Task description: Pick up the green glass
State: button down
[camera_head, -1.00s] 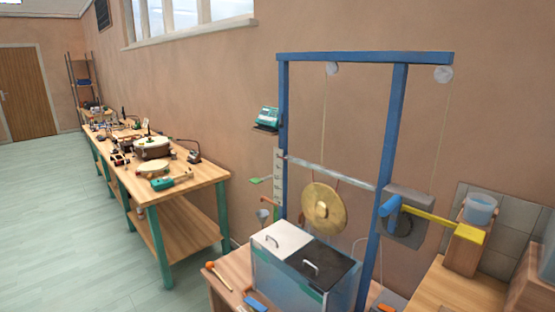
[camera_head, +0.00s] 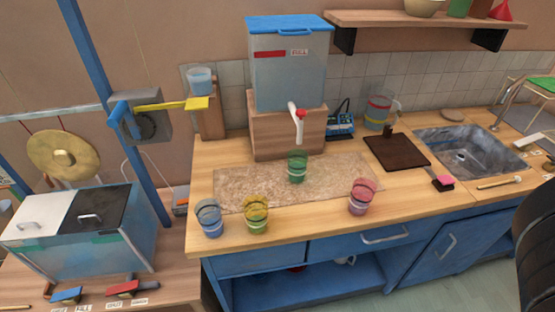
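The green glass (camera_head: 297,167) stands upright on a speckled tan mat (camera_head: 240,186) on the wooden counter. It is below the white spout (camera_head: 297,122) of a clear water tank with a blue lid (camera_head: 288,70). A yellow glass (camera_head: 256,215) and a blue glass (camera_head: 209,218) stand near the counter's front edge at left. A pink-red glass (camera_head: 362,197) stands to the right of the green one. My gripper is not in view.
A sink (camera_head: 470,150), a dark board (camera_head: 396,153) and a pitcher (camera_head: 378,112) are at right. A blue frame with a gong (camera_head: 63,155) and a lidded tank (camera_head: 80,230) stand at left. A dark rounded shape (camera_head: 535,240) fills the lower right edge.

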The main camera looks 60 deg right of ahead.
aim_at(297, 158)
jog(key=i+z, duration=0.1)
jog(key=z, duration=0.95)
